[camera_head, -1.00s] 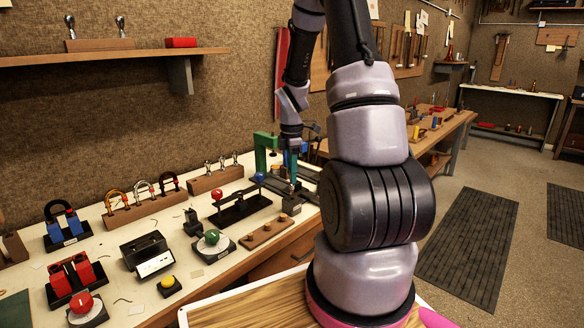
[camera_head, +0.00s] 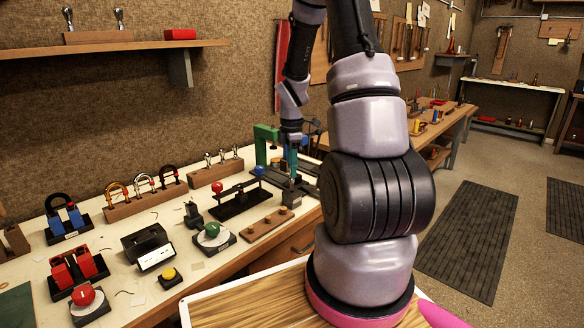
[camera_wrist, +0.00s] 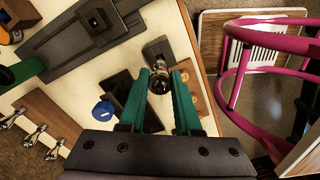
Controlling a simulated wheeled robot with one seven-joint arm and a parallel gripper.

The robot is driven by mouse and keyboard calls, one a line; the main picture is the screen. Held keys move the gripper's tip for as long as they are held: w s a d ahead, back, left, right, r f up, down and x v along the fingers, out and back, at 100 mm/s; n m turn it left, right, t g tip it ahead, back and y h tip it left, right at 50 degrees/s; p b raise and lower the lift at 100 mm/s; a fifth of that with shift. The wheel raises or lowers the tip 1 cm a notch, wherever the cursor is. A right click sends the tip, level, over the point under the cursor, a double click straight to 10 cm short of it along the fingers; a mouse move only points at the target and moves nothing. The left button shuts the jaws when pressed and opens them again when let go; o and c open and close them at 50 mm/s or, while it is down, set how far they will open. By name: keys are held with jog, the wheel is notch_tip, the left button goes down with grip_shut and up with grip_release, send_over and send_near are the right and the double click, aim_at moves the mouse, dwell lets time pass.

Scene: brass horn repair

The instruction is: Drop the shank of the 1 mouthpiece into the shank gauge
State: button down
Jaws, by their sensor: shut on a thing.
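My gripper (camera_wrist: 160,98) has green fingers, shut on a silver and dark mouthpiece (camera_wrist: 157,82) in the wrist view. The mouthpiece is seen nearly end-on, so its shank is mostly hidden. A small dark block (camera_wrist: 152,46), probably the shank gauge, shows just beyond it on the pale bench. I cannot tell the height between them or whether they touch. In the head view my gripper (camera_head: 292,165) points down at the right end of the bench, above a small dark block (camera_head: 291,198). The held mouthpiece is too small to make out there.
A wooden rack (camera_head: 203,182) holds several mouthpieces left of my gripper. A black stand with a red knob (camera_head: 217,187) and a wooden strip with round pegs (camera_head: 262,227) are nearby. The bench's front edge is close.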

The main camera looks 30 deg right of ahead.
jog(key=shift+f, duration=1.3)
dwell(1.6)
jog(key=c, duration=0.5)
grip_release()
notch_tip(320, 180, up, 11)
jog(key=shift+r, duration=0.1)
jog(key=s+a+r+m+t, duration=0.2)
jog(key=s+a+r+m, duration=0.2)
jog(key=s+r+m, duration=0.2)
jog(key=s+a+r+m+t+y, duration=0.1)
jog(key=s+a+r+m+t, duration=0.1)
jog(key=s+a+r+m, duration=0.3)
jog(key=s+a+r+m+t+y, duration=0.1)
jog(key=s+a+r+m+t, duration=0.2)
jog(key=s+r+m, duration=0.5)
jog(key=shift+s+a+r+m, duration=0.2)
jog(key=shift+a+r+m, duration=0.15)
jog(key=shift+r, duration=0.3)
jog(key=shift+s+a+r+m, duration=0.15)
jog(key=shift+a+r+m, duration=0.15)
jog(key=shift+r, duration=0.35)
